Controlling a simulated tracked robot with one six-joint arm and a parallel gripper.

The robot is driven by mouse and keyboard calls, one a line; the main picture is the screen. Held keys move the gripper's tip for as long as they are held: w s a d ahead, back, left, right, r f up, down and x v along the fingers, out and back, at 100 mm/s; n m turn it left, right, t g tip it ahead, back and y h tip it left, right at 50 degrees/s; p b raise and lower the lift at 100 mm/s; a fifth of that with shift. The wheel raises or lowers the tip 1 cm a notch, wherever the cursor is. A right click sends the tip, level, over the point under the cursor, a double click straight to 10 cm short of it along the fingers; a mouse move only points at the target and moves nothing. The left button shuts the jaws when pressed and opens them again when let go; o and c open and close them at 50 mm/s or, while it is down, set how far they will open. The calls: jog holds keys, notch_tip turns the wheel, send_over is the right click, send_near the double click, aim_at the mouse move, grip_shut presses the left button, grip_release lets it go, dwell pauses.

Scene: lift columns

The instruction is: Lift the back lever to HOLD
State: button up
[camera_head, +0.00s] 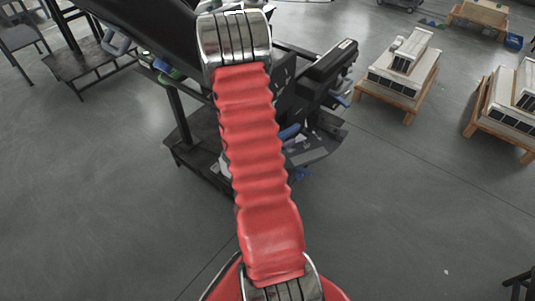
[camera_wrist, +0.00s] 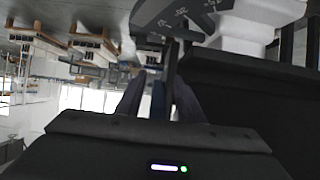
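In the wrist view, the two dark fingers of my gripper (camera_wrist: 160,88) stand apart. A narrow dark-blue piece, probably a lever handle (camera_wrist: 158,101), shows between them; I cannot tell whether either finger touches it. A dark plate with white markings (camera_wrist: 183,18) is at the top of that view; its text is not readable. In the head view, the black machine (camera_head: 325,65) carries several blue handles, one just right of my red arm (camera_head: 290,132). My arm hides part of the machine, and my gripper is not clearly visible there. I cannot tell which handle is the back lever.
A dark panel (camera_wrist: 255,80) stands close on the right in the wrist view. In the head view, pallets with white boxes (camera_head: 405,70) stand at the right, and a chair (camera_head: 20,35) is at the upper left. The grey floor (camera_head: 90,220) is clear at lower left.

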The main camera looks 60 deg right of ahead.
jog(key=w+a, duration=0.1)
jog(key=a, duration=1.2)
jog(key=shift+a+r, duration=0.25)
jog(key=shift+r, duration=0.1)
dwell(0.5)
